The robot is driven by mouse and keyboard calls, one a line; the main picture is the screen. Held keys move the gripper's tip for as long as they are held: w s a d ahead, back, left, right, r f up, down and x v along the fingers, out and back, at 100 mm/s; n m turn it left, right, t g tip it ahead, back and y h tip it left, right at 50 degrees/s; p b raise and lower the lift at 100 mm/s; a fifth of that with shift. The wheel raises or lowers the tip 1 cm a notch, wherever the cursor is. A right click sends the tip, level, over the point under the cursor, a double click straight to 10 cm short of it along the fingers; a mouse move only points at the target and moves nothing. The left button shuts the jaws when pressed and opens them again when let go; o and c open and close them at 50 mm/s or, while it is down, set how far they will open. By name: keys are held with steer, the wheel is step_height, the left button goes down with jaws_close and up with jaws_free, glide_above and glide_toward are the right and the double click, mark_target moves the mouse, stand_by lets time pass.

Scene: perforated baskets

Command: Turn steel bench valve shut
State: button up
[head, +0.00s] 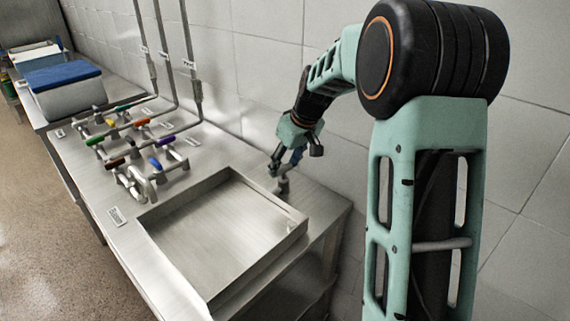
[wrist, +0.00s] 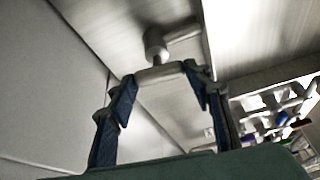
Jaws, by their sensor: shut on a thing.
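The steel bench valve (head: 283,186) stands at the back right of the bench, beside the sink basin. In the wrist view its pale grey handle (wrist: 160,73) lies crosswise between my blue fingers, below a rounded stem (wrist: 155,45). My gripper (head: 286,163) reaches down to the valve from above, and it also shows in the wrist view (wrist: 164,84). It is shut on the handle, with a finger at each end. In the head view my gripper hides part of the valve.
The sink basin (head: 222,236) is empty, with a raised rim. Several coloured valves on pipes (head: 125,145) stand left of it. A blue-lidded box (head: 65,87) is farther back. The tiled wall (head: 255,60) is close behind my arm.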

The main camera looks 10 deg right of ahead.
steer(key=m, duration=0.2)
steer(key=m+h, duration=0.1)
steer(key=m, duration=0.1)
steer(key=shift+a+r+t+h, duration=0.1)
steer(key=shift+a+t+h, duration=0.1)
steer(key=shift+t+h, duration=0.1)
steer(key=m+h, duration=0.1)
steer(key=m, duration=0.3)
steer(key=shift+a+m+h, duration=0.15)
steer(key=shift+m+h, duration=0.25)
steer(key=m, duration=0.2)
steer(key=m+g+h, duration=0.1)
steer(key=m, duration=0.1)
steer(key=shift+m+h+p, duration=0.3)
steer(key=shift+p, duration=0.1)
steer(key=shift+w+m+g+h, duration=0.1)
steer(key=shift+m+g+h, duration=0.3)
steer(key=shift+m, duration=1.1)
steer(key=o, duration=1.2)
steer(key=shift+c, duration=0.2)
steer(key=shift+a, duration=0.1)
steer(key=v, duration=1.2)
steer(key=shift+w, duration=0.1)
